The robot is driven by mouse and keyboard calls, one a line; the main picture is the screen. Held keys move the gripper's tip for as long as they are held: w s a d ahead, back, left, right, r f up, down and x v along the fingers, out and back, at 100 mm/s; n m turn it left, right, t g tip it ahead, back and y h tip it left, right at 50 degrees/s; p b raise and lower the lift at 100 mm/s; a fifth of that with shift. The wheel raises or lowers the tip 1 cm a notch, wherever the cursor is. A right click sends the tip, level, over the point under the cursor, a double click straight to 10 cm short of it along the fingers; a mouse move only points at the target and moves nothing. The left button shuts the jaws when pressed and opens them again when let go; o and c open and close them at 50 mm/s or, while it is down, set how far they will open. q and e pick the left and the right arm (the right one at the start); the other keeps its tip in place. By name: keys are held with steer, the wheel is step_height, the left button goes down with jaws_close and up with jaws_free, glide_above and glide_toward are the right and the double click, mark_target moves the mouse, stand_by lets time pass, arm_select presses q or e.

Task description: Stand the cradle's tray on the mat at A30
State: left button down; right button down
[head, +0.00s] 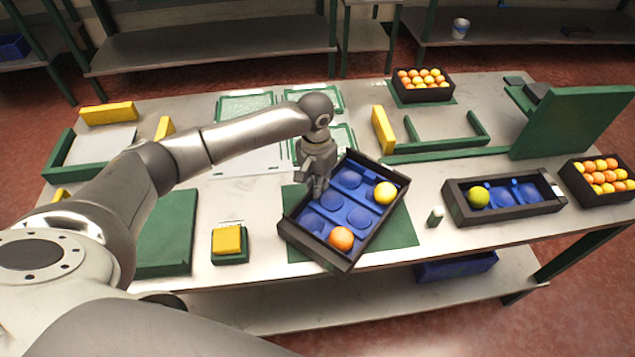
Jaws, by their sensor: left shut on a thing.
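A black tray (376,239) with a blue cupped insert is at the centre, turned at an angle over a green mat (402,235). It holds one orange fruit (341,238) and one yellow fruit (385,192); its other cups look empty. My left gripper (318,188) is shut on the tray's left long wall, and its fingertips are partly hidden. I cannot tell whether the tray touches the mat or is a little above it. No A30 label is readable, and I cannot tell which fixture is the cradle. My right gripper is not in view.
Full fruit crates stand at the back (423,98) and far right (577,181). A green upright panel (572,122), a small bottle (436,217) and a yellow block (227,240) are nearby.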

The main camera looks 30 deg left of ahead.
arm_select(q)
steer(key=shift+f, duration=0.1)
steer(key=c, duration=1.6)
jaws_free()
steer(key=shift+c, duration=0.2)
steer(key=shift+o, duration=0.6)
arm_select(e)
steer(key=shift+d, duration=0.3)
